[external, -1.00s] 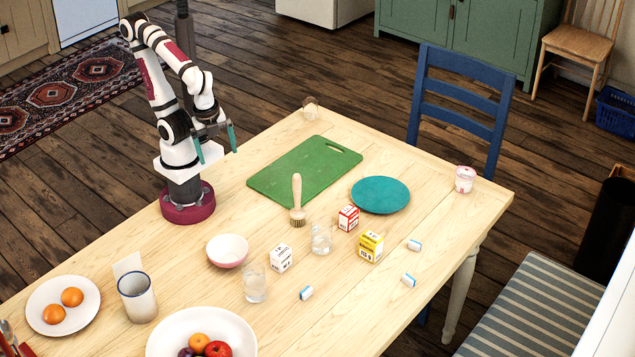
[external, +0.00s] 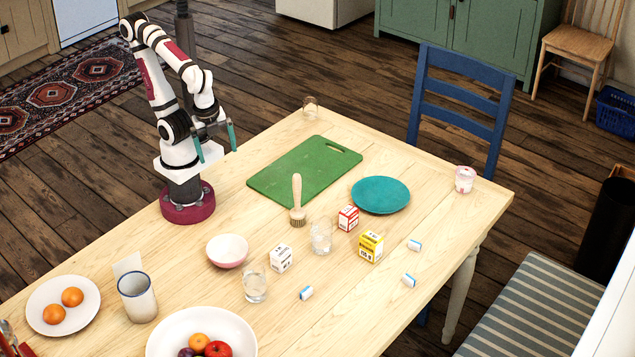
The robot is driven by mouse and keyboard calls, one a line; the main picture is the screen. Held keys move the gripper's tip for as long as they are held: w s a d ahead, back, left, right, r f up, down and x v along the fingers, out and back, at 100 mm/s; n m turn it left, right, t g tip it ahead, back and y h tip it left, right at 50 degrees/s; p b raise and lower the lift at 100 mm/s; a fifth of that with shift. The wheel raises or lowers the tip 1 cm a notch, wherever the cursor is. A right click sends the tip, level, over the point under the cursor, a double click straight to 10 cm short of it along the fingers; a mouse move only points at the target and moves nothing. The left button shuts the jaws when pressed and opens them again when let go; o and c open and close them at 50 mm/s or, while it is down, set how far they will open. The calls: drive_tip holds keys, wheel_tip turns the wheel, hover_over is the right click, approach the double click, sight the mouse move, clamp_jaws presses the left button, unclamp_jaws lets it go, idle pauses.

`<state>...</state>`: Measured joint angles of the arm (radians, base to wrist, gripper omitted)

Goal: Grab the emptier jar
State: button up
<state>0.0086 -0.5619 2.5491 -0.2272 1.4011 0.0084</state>
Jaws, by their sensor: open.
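My gripper (external: 218,156) is open and empty, its two teal fingers hanging down near the table's far left edge, above and left of the green cutting board. A small clear jar (external: 310,107) stands near the far edge, and I see no clear contents in it. Another jar (external: 465,179) with pinkish-white contents or label stands near the right edge, beyond the teal plate. Two clear glasses, one in the middle (external: 321,238) and one nearer the front (external: 255,285), look partly filled with clear liquid; the exact levels are hard to tell. My gripper touches none of these.
The green cutting board (external: 285,180), brush (external: 297,200) and teal plate (external: 380,195) lie mid-table. Small boxes (external: 281,258) (external: 348,218) (external: 371,247) surround the middle glass. A pink bowl (external: 228,250), mug (external: 137,297) and fruit dishes (external: 172,330) (external: 40,297) stand at front left.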

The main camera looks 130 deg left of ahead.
wheel_tip(320, 180, up, 5)
drive_tip(key=w+r+n+g+h, duration=0.1)
drive_tip(key=w+r+n+h, duration=0.2)
drive_tip(key=w+n+h, duration=0.85)
drive_tip(key=w+a+f+n+t+h, duration=0.1)
drive_tip(key=w+a+f+n+t, duration=0.1)
drive_tip(key=w+a+n+t, duration=0.55)
drive_tip(key=w+a+f+n+h, duration=0.15)
drive_tip(key=w+a+n, duration=0.35)
drive_tip(key=a+n, duration=0.6)
drive_tip(key=m, duration=0.1)
approach(320, 241)
drive_tip(key=x, duration=1)
drive_tip(key=shift+d+f, duration=0.1)
drive_tip(key=shift+f, duration=0.15)
drive_tip(key=c, duration=1.5)
